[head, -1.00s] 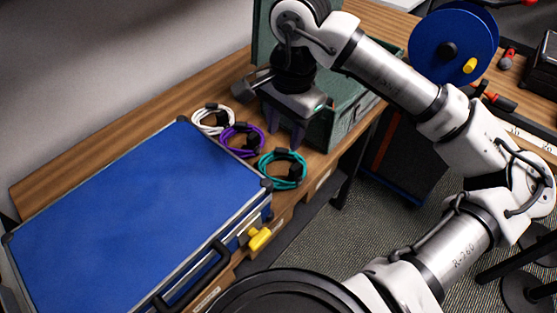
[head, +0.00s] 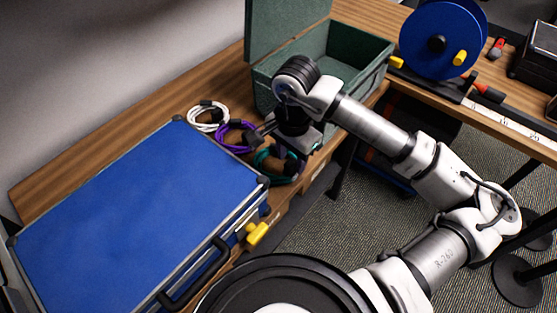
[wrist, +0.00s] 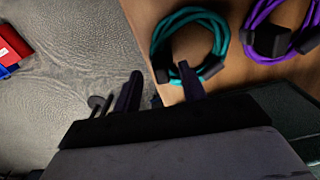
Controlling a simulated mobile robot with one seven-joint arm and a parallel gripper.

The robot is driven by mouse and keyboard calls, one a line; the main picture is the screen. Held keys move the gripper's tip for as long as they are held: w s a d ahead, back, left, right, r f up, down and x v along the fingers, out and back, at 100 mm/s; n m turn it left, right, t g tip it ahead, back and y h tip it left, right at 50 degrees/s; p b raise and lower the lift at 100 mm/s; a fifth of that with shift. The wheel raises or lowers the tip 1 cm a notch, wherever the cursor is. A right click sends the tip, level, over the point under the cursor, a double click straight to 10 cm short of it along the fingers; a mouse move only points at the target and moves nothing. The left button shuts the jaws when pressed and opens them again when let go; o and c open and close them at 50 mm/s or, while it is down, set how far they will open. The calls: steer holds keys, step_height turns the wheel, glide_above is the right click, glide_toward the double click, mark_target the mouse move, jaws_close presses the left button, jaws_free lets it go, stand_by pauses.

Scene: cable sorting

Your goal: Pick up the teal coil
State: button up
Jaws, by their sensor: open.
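The teal coil (head: 261,159) lies on the wooden bench near its front edge, partly hidden by my gripper in the head view. In the wrist view the teal coil (wrist: 157,42) is a flat ring with black clips. My gripper (wrist: 160,85) is open and empty, its two fingers apart. In the wrist view one finger overlaps the coil's near edge by a black clip, and the other is left of the coil, over the floor past the bench edge. Whether the finger touches the coil, I cannot tell.
A purple coil (head: 222,136) and a white coil (head: 192,119) lie beside the teal one. A blue case (head: 120,220) stands on the left, and an open green box (head: 352,85) sits behind my gripper. A blue spool (head: 415,45) stands at the right.

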steer(key=shift+f, duration=1.4)
steer(key=shift+w, duration=0.1)
jaws_close()
